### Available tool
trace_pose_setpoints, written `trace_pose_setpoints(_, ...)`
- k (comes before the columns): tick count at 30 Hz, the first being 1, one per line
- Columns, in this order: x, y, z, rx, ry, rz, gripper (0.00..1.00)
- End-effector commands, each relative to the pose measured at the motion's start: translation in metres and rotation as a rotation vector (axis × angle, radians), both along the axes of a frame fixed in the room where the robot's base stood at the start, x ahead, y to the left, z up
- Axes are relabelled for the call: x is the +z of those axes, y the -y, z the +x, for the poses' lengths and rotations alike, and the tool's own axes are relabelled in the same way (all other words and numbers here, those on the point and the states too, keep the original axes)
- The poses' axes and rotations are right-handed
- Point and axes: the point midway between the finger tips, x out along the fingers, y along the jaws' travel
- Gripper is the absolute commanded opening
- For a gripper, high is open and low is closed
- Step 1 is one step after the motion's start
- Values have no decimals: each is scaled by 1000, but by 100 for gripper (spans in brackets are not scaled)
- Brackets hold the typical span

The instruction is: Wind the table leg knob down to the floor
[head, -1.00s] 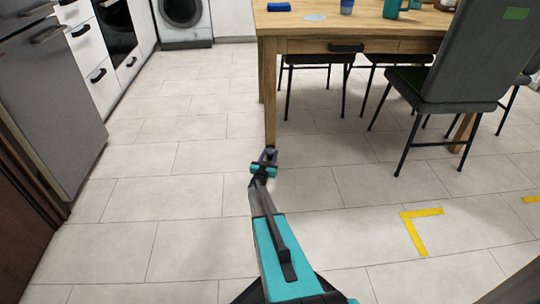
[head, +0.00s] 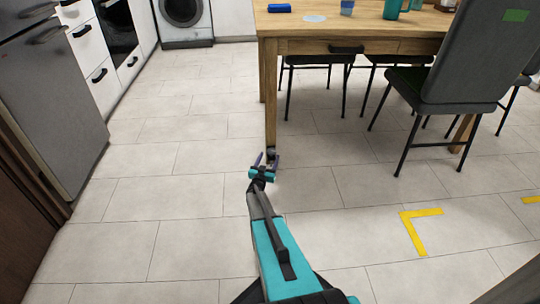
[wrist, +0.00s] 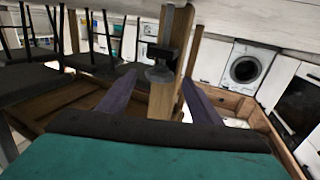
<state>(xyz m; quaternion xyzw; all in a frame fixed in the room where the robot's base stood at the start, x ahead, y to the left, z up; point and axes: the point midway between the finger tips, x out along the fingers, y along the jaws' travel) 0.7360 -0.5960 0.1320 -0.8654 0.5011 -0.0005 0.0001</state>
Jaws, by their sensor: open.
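The near table leg (head: 270,118) comes down from the left front corner of the wooden table (head: 350,25). The dark table leg knob (head: 272,152) is at its lower end, small in the head view. My gripper (head: 265,158) is open and empty, just in front of the knob. Its purple fingers (wrist: 160,85) stand apart on either side of the leg's line.
Grey chairs (head: 440,85) stand along the table's front and right. White and grey kitchen units (head: 60,110) line the left, with a washing machine (head: 182,15) at the back. A yellow floor mark (head: 420,228) lies right of my arm. The floor around the leg is clear.

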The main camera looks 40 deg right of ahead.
Motion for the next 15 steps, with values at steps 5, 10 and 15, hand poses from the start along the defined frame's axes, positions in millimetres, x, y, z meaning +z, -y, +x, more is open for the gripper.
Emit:
trace_pose_setpoints(5,4,-28,-16,2,-1,0,59)
trace_pose_setpoints(10,4,-52,-29,2,-2,0,59)
trace_pose_setpoints(15,3,-73,-42,1,-1,0,59)
